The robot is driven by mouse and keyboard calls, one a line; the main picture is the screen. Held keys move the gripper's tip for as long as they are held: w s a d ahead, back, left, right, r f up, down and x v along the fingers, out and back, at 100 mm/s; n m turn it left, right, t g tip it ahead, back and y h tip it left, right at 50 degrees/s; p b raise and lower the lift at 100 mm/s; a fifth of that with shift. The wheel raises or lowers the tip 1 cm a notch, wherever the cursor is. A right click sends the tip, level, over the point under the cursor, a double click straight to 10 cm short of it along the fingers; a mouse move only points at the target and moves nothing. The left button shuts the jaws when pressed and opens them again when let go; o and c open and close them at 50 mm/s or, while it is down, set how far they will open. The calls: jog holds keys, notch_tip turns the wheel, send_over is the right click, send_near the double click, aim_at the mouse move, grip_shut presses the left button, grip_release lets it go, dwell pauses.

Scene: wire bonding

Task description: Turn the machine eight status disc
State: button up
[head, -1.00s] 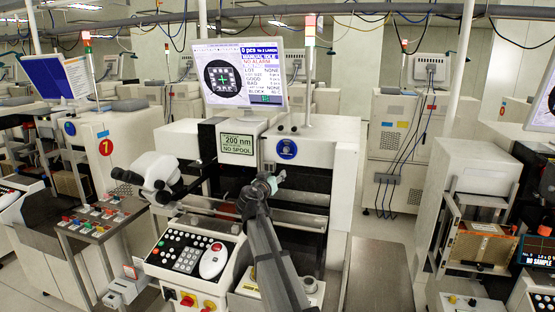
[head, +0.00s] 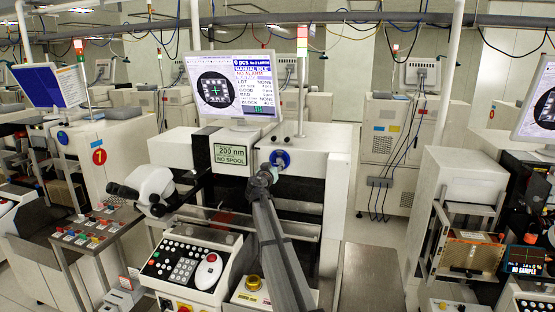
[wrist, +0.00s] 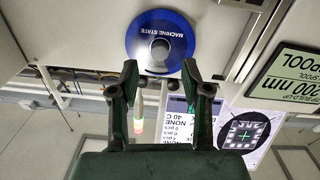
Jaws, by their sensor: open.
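The status disc (head: 280,158) is a round blue disc on the white front panel of the machine in the middle. In the wrist view the disc (wrist: 160,24) appears upside down, with "MACHINE STATE" lettering and a grey round knob (wrist: 160,49) at its centre. My gripper (wrist: 160,70) is open and empty. Its two dark green fingers are spread on either side of the knob, with the tips beside the disc's edge; contact cannot be told. In the head view my gripper (head: 268,172) overlaps the lower left of the disc, and its fingers are hard to make out.
A small "200 nm NO SPOOL" display (head: 230,155) sits left of the disc. A monitor (head: 230,88) stands above. The microscope eyepieces (head: 145,188) and keypad console (head: 190,262) are lower left.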

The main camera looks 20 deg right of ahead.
aim_at(278, 161)
jog(key=shift+p+x, duration=0.6)
jog(key=shift+x, duration=1.45)
grip_shut()
